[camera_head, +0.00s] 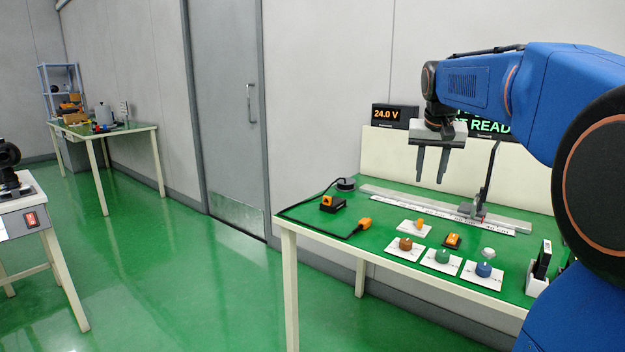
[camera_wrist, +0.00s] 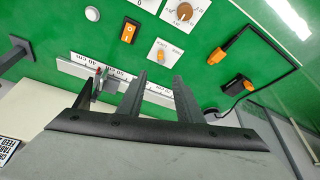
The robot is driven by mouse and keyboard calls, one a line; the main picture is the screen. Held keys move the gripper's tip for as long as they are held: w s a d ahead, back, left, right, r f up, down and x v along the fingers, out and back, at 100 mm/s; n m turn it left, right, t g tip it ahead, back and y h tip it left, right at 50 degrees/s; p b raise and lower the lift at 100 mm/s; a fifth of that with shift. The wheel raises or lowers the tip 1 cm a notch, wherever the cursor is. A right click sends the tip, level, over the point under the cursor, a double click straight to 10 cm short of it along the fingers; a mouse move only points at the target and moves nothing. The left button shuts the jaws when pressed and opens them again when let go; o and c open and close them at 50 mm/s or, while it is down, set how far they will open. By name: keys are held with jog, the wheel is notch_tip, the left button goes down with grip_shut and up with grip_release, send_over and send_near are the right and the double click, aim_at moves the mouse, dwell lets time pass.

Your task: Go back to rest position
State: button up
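My gripper (camera_head: 431,165) hangs at the end of my blue arm, above the back part of the green-topped table (camera_head: 330,262) in the head view. Its two dark fingers point down and stand apart, with nothing between them. In the wrist view my gripper (camera_wrist: 157,90) also shows open and empty, with the ruled rail (camera_wrist: 75,66) beyond the fingers. The fingers appear clear of the table and touch nothing that I can see.
The table holds brown (camera_head: 405,244), green (camera_head: 442,256) and blue (camera_head: 484,269) knobs, an orange switch (camera_head: 452,240), an orange plug (camera_head: 363,224) with black cable, and an upright post (camera_head: 490,180). A display reads 24.0 V (camera_head: 387,114). Green floor at left is open.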

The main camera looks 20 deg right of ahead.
jog(key=s+a+f+n+y, duration=0.1)
jog(key=s+a+f+n, duration=0.1)
jog(key=s+a+f, duration=0.4)
jog(key=s+a+f+n, duration=0.2)
jog(key=s+a+f, duration=0.2)
jog(key=s+a, duration=0.45)
jog(key=s+a+f+n, duration=0.1)
jog(key=s+a+f, duration=0.2)
jog(key=s+f, duration=0.4)
jog(key=s+a+f+n+t+y, duration=0.1)
jog(key=s+a+f, duration=0.2)
jog(key=s+f, duration=0.3)
jog(key=shift+s+a+f+n+y, duration=0.3)
jog(key=shift+s+f, duration=0.05)
jog(key=shift+s, duration=0.2)
